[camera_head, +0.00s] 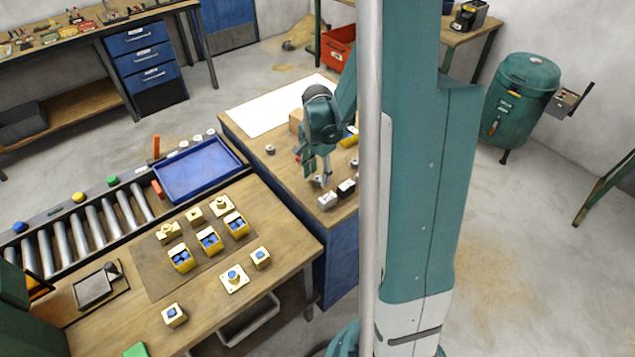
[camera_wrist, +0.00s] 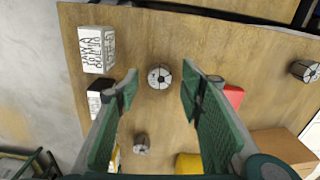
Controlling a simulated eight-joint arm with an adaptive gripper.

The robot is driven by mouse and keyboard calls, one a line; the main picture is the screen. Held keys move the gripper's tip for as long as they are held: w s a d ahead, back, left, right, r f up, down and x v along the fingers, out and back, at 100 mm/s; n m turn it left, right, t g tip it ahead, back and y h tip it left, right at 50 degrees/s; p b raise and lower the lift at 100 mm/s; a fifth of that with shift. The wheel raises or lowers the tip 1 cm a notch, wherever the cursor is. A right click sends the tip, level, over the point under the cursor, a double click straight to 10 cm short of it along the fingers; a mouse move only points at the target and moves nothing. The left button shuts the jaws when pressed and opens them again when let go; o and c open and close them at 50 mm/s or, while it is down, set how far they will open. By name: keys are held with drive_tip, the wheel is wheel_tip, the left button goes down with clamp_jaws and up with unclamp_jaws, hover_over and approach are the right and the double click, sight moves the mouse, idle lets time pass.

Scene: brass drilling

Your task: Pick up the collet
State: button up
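A small grey slotted collet (camera_wrist: 160,77) stands on the wooden bench, seen from above in the wrist view. It shows between the two fingertips of my gripper (camera_wrist: 159,84), with bench visible on both sides of it. My gripper is open and empty, pointing down. In the head view, my gripper (camera_head: 323,173) is just above the collet (camera_head: 317,182), which is partly hidden by the fingers. Two similar slotted cylinders stand apart: one at the right (camera_wrist: 305,70) and one lower down (camera_wrist: 142,143) in the wrist view.
A white printed box (camera_wrist: 97,49) and a black-and-white box (camera_wrist: 97,98) stand to the left in the wrist view. A red item (camera_wrist: 234,96) is partly behind the right finger. A yellow object (camera_wrist: 188,164) and a cardboard box (camera_wrist: 278,146) lie lower. Bench around the collet is clear.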

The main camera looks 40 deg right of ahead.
drive_tip(key=shift+f, duration=1.2)
drive_tip(key=c, duration=1)
